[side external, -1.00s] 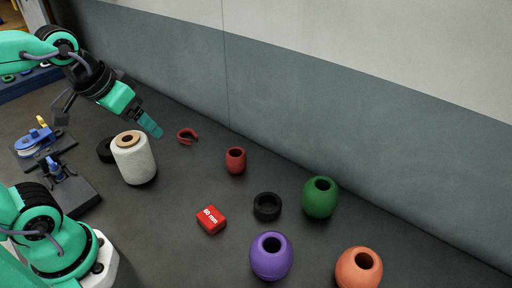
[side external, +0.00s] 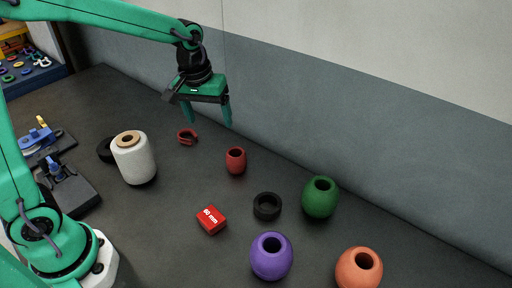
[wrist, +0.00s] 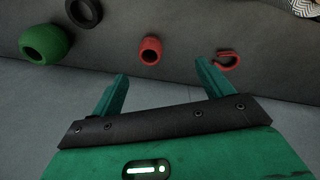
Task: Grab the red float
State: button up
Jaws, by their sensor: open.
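The red float (side external: 236,161) is a small barrel shape with a hole in its top. It stands on the dark table near the wall, and it also shows in the wrist view (wrist: 151,51), ahead of the fingertips. My gripper (side external: 208,114) is open and empty, in the air with its fingers pointing down. In the side view it is above and a little left of the float. In the wrist view both green fingers (wrist: 163,76) are spread apart, and the float lies beyond the gap between them. Nothing hides the float.
A red hook-shaped piece (side external: 187,137) lies left of the float. A black ring (side external: 267,206), a red 60 mm block (side external: 211,219), and green (side external: 320,197), purple (side external: 271,256) and orange (side external: 359,269) floats stand nearby. A white spool (side external: 133,158) stands left. The wall (side external: 300,125) runs close behind.

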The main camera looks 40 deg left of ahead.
jog(key=n+g, duration=0.2)
send_over(236, 152)
notch_tip(236, 152, down, 9)
jog(key=shift+f, duration=4)
jog(key=c, duration=1.1)
jog(key=shift+r, duration=0.15)
jog(key=shift+r, duration=0.6)
jog(key=r, duration=0.3)
jog(key=shift+s+d+r, duration=0.1)
jog(key=shift+s+d, duration=0.1)
jog(key=shift+d, duration=0.1)
jog(key=s+d+r, duration=0.2)
jog(key=d, duration=0.1)
jog(key=s+d+r, duration=0.4)
jog(key=d, duration=0.1)
jog(key=shift+s+d+r, duration=0.2)
jog(key=shift+s+d, duration=0.1)
jog(key=shift+s, duration=0.05)
